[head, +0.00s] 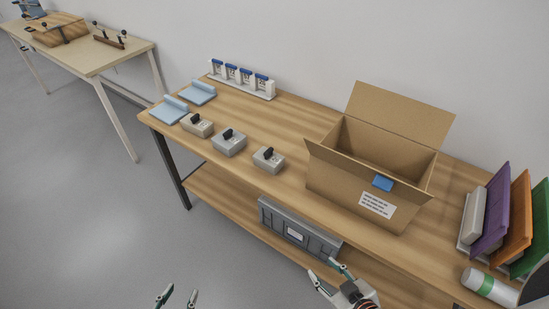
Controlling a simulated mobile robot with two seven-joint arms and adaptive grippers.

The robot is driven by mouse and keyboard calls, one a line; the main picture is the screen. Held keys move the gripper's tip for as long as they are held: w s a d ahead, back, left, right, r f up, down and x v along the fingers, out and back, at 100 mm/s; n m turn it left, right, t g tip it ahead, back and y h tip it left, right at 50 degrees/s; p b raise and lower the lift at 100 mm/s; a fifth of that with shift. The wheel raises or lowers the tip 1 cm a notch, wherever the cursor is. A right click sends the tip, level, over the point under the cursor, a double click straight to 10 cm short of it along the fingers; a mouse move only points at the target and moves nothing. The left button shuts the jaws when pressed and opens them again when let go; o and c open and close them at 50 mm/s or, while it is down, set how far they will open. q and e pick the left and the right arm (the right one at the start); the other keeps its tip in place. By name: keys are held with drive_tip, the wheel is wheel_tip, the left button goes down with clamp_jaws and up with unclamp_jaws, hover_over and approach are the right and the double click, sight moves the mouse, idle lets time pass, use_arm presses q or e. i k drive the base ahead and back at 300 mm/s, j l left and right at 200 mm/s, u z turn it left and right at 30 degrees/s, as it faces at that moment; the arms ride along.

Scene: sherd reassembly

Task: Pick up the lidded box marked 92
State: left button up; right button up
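Three small lidded boxes with dark knobs stand in a row along the front left of the workbench: a beige box (196,127), a grey middle box (228,145) and a grey right box (268,161). Their markings are too small to read, so I cannot tell which is marked 92. My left gripper (181,291) is low at the bottom edge, fingers apart and empty, well in front of the bench. My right gripper (324,269) is open and empty, in front of the bench, below and right of the boxes. Neither gripper touches a box.
An open cardboard box (330,183) stands right of the lidded boxes. Colored panels (490,210) and a white cylinder (489,285) are at right. A grey crate (280,228) sits on the lower shelf.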

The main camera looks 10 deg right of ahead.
sight(198, 126)
drive_tip(key=i+j+z, duration=0.1)
drive_tip(key=j+z, duration=0.15)
drive_tip(key=z, duration=0.25)
drive_tip(key=j+z, duration=0.25)
drive_tip(key=z, duration=0.2)
drive_tip(key=j+z, duration=0.4)
drive_tip(key=j, duration=0.55)
drive_tip(key=i, duration=0.05)
